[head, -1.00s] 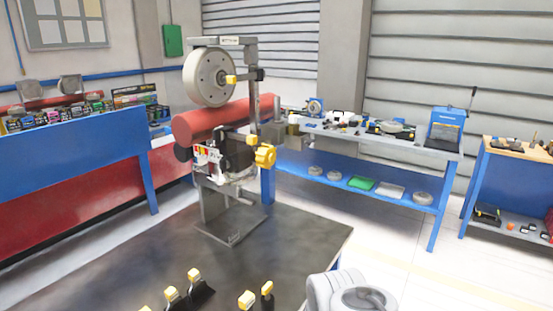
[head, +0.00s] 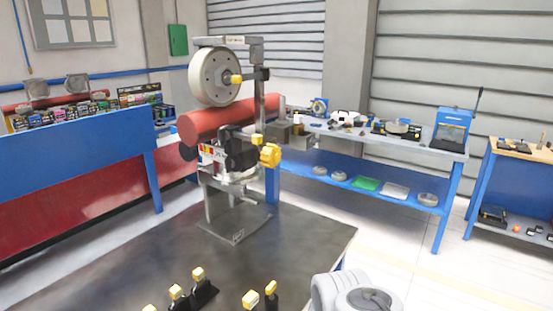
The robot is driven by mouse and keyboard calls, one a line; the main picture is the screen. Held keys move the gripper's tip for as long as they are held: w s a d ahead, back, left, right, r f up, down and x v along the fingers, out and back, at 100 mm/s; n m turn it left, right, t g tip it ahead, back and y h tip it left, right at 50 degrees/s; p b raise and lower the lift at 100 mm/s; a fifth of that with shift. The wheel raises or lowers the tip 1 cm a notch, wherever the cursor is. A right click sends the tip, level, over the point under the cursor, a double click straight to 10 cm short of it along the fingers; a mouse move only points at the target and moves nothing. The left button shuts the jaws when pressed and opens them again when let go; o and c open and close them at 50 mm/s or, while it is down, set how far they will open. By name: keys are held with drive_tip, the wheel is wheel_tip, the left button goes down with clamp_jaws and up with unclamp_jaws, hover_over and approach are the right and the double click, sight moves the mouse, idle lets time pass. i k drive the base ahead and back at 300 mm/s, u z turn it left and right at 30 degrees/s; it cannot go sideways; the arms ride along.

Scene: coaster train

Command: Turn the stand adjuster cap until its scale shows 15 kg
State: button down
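The test stand (head: 233,215) stands upright on the dark table, with a large pale wheel at its top and a red roller below it. A yellow lobed knob (head: 270,156), which looks like the adjuster cap, sits on the right side of the stand's middle. A small coloured strip (head: 207,153), possibly the scale, is at the left of the same assembly. Its marks are too small to read. My gripper is not in view. Only a pale grey part of my arm shows at the bottom right, apart from the stand.
The dark table top (head: 300,240) is clear around the stand's base. Several black tools with yellow tops (head: 199,285) stand at its near edge. A blue workbench (head: 400,195) with parts is behind right, a wooden-topped bench (head: 530,150) at far right, a blue panel (head: 75,155) at left.

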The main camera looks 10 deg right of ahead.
sight(271, 154)
drive_tip(key=z, duration=1.6)
drive_tip(key=k, duration=0.75)
drive_tip(key=u, duration=0.2)
drive_tip(key=i, duration=1.4)
drive_tip(key=u, duration=0.8)
